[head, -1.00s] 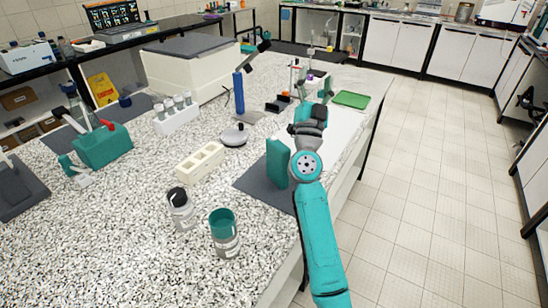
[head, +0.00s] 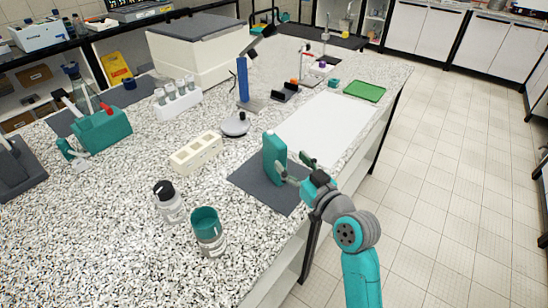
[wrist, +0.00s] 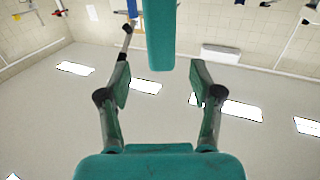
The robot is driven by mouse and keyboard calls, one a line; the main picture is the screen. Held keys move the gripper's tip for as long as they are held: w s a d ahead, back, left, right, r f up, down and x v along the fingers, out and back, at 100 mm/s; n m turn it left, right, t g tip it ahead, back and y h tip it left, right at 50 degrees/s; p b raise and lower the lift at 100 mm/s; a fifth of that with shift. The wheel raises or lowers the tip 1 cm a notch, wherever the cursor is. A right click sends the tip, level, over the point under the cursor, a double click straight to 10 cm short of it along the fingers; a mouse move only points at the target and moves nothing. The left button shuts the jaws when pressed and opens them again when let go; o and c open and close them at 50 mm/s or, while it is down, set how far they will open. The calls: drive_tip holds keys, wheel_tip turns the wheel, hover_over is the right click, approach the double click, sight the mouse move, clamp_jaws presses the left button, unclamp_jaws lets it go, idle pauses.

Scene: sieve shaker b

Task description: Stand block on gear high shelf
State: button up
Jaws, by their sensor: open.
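A teal upright block (head: 273,160) stands on a dark grey mat (head: 258,192) near the right edge of the speckled counter. My gripper (head: 294,165) is open and low beside the block, on its right, with one finger close to it. The head view does not show clearly whether that finger touches it. In the wrist view the block (wrist: 160,35) comes down from the top, centred between the spread fingers (wrist: 160,85) and beyond their tips. I cannot tell which surface is the gear high shelf.
A white sheet (head: 325,128) lies clear beyond the block.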

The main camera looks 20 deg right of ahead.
sight(274, 143)
drive_tip(key=x, duration=0.9)
drive_tip(key=shift+s+a+r, duration=0.1)
drive_tip(key=shift+r, duration=0.15)
clamp_jaws()
